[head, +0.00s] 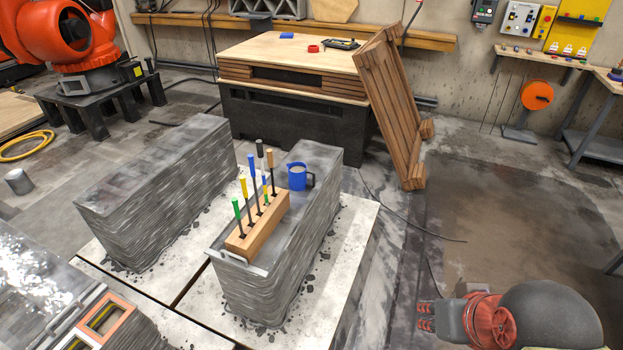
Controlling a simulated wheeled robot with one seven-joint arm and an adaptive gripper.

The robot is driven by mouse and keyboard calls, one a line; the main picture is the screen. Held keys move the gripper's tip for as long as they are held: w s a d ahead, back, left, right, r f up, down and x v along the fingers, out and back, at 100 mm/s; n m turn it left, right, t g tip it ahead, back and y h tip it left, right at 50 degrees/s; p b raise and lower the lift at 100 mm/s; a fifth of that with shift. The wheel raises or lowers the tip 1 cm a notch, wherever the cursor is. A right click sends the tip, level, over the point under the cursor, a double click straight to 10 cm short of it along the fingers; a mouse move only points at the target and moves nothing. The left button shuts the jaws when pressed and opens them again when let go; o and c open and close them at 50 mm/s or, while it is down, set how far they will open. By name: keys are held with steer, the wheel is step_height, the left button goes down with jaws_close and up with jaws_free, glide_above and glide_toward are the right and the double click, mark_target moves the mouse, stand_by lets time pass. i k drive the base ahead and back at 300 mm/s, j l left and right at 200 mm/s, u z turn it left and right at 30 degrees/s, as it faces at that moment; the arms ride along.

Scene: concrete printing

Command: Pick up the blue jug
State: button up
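The blue jug (297,177) stands upright on top of the right-hand printed concrete block (318,160), behind a wooden tool rack. Its handle points to the right, and something pale shows inside its top. My gripper (426,317) is at the lower right, over the floor, well apart from the jug and nearer to the camera. Its red-padded fingers point left. They seem to be apart with nothing between them.
A wooden rack (258,228) with several colored-handled tools stands close in front of the jug. Another concrete block (160,175) lies to the left. A wooden pallet (392,105) leans on the table (290,50) behind. The floor right of the blocks is mostly clear.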

mark_target(297, 171)
steer(key=i+l, duration=0.25)
steer(key=i+l+u, duration=0.1)
steer(key=i+l, duration=0.15)
steer(key=l, duration=0.25)
steer(key=i+l, duration=0.25)
steer(key=l, duration=0.15)
steer(key=i+l, duration=0.2)
steer(key=l, duration=0.2)
steer(key=i+l+u, duration=0.2)
steer(key=i, duration=1.1)
steer(key=i+j, duration=0.3)
